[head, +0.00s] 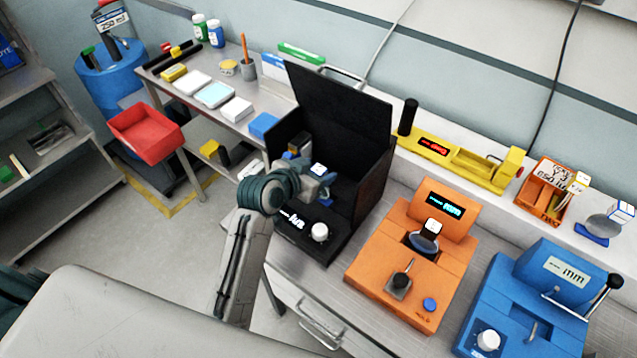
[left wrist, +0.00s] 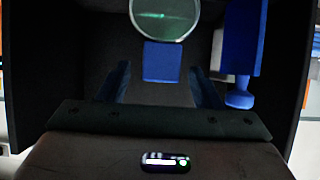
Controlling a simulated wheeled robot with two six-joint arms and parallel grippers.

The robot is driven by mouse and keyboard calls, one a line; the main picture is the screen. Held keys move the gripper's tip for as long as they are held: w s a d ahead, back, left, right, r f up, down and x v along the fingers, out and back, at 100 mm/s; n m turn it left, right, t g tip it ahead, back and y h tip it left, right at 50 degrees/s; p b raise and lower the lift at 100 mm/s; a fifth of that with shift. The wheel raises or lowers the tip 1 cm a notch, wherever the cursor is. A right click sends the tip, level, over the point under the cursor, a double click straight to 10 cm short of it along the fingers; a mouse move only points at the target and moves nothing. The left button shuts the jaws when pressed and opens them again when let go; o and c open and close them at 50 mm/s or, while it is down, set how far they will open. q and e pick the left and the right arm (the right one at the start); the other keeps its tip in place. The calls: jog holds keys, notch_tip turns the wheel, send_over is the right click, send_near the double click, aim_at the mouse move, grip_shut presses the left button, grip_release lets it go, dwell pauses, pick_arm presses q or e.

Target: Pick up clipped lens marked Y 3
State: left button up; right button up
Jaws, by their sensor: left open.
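In the left wrist view a round greenish lens (left wrist: 165,16) stands ahead inside a black box, with a blue clip (left wrist: 162,62) below it. The marking Y 3 cannot be read. In the head view a white tag (head: 318,169) shows by my left gripper (head: 325,186), which reaches into the black box (head: 368,190). My left gripper is open; its dark blue fingers (left wrist: 160,76) stand either side of the clip in the picture, with gaps visible. Contact cannot be told. My right gripper is not in view.
The box's open lid (head: 338,108) rises behind my gripper. An orange device (head: 375,275) holds another tagged lens (head: 423,242). A blue device (head: 540,310) stands further right. Another lens (head: 600,227) lies at the far right. A yellow device (head: 465,163) sits behind.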

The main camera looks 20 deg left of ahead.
pick_arm(q)
jog(key=shift+w+d+f, duration=0.25)
jog(key=shift+w+f, duration=0.15)
jog(key=shift+w, duration=0.15)
grip_shut()
jog(key=shift+r, duration=0.1)
